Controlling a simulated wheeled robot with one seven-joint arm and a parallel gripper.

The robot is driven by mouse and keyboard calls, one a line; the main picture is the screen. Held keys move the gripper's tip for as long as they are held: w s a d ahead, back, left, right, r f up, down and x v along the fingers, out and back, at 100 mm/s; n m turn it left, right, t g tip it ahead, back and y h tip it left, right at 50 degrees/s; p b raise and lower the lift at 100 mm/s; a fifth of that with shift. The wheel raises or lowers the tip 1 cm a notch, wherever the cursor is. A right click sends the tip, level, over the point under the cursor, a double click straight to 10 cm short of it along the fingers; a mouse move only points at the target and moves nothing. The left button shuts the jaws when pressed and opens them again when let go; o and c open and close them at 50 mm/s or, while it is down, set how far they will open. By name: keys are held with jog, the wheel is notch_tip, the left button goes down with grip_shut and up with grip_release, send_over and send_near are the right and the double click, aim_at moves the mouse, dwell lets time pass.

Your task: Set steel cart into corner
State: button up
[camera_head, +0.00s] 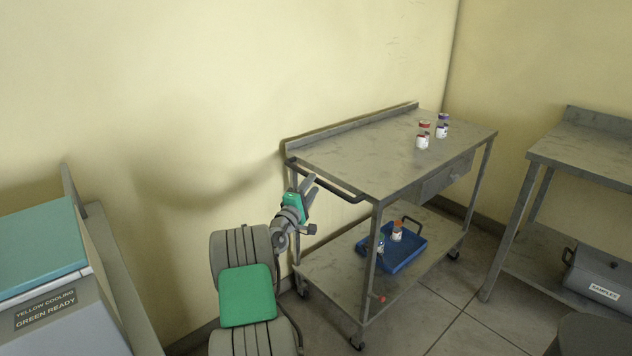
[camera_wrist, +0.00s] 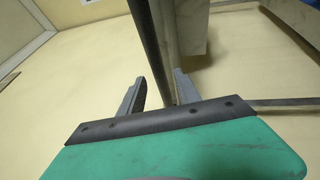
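The steel cart (camera_head: 345,160) stands on casters with its long back side along the left wall. Its right end faces the room corner (camera_head: 447,85), with some floor showing between that end and the right wall. A dark push handle (camera_head: 340,190) spans its near left end. My gripper (camera_head: 310,184) is at the left part of this handle. In the wrist view, my gripper (camera_wrist: 158,88) is open, with its fingers on either side of a dark bar (camera_wrist: 148,40), seemingly the handle. The left finger shows a gap to the bar; contact on the right is unclear.
Two red-topped and blue-topped jar groups (camera_head: 423,140) (camera_head: 442,128) stand on the cart top. A blue tray (camera_head: 405,262) with bottles sits on its lower shelf. A steel table (camera_head: 590,155) with a grey samples box (camera_head: 597,275) stands right. A teal-topped unit (camera_head: 40,250) is left.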

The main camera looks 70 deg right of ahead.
aim_at(316, 180)
jog(key=d, duration=0.3)
jog(key=shift+d+r, duration=0.3)
jog(key=shift+d, duration=0.05)
grip_shut()
dwell(1.1)
